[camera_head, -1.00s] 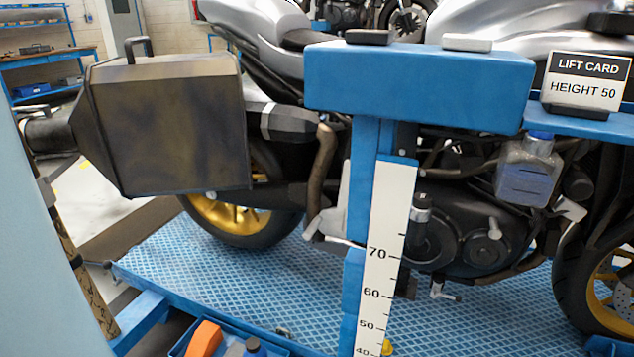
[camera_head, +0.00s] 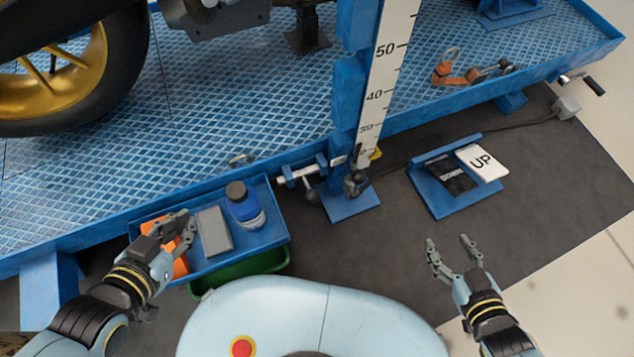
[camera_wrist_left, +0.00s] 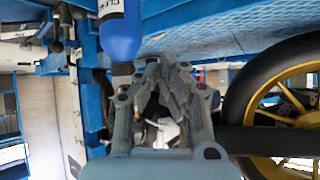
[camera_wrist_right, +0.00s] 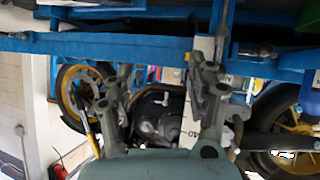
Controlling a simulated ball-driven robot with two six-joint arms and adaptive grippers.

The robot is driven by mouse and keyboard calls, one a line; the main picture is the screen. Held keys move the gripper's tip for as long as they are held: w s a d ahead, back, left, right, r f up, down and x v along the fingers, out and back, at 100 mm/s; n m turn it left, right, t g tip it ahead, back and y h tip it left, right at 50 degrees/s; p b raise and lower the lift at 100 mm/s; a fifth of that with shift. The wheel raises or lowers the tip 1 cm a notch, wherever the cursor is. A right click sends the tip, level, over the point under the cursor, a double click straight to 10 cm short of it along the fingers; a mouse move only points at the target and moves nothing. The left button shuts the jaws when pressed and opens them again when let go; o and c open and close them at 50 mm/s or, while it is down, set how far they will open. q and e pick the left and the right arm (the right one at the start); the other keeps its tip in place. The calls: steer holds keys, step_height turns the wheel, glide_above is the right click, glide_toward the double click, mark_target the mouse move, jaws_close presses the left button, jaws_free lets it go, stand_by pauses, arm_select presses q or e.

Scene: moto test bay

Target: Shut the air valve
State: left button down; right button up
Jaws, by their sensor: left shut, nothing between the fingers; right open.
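No part is clearly labelled as the air valve in the head view. At the foot of the blue post (camera_head: 347,100) there is a small yellow part (camera_head: 376,153) and a dark fitting with a round knob (camera_head: 353,183). I cannot tell which of these is the valve or how it is set. My left gripper (camera_head: 187,228) is shut and empty over the left end of the blue tray (camera_head: 284,238). My right gripper (camera_head: 453,243) is open and empty, to the right of the post and in front of the pedal box (camera_head: 440,205).
The tray holds an orange object (camera_head: 180,262), a grey block (camera_head: 214,232) and a blue bottle (camera_head: 245,207). A green bin (camera_head: 250,273) sits below it. A clamp (camera_head: 303,173) is on the lift platform's edge (camera_head: 470,110). The dark mat between post and right gripper is clear.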

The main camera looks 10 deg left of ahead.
steer(key=w+a+f+n+t+y+b, duration=0.25)
steer(key=w+a+y+b, duration=0.2)
steer(key=a+b, duration=0.25)
steer(key=n+y+b, duration=0.3)
steer(key=y+b, duration=0.2)
glide_toward(362, 180)
arm_select(q)
steer(key=w+d+r+m+t+h, duration=0.1)
steer(key=w+r+t, duration=0.2)
steer(key=r, duration=0.7)
steer(key=w+d+r+m+t+h+b, duration=0.1)
steer(key=w+r+t+h, duration=0.1)
steer(key=r+t, duration=0.4)
steer(key=w+d+r+m+t+h+b, duration=0.1)
steer(key=w+r+t, duration=0.4)
steer(key=r, duration=0.9)
steer(key=shift+d+m+h, duration=0.3)
steer(key=shift+d+h, duration=0.2)
steer(key=shift+d, duration=0.1)
arm_select(e)
steer(key=shift+n+g, duration=0.25)
steer(key=shift+g, duration=0.2)
steer(key=shift+w+d+f+x, duration=0.1)
steer(key=shift+x, duration=2.5)
steer(key=shift+w+d+f+x, duration=0.1)
steer(key=shift+w+d+x, duration=0.05)
steer(key=shift+x, duration=2.4)
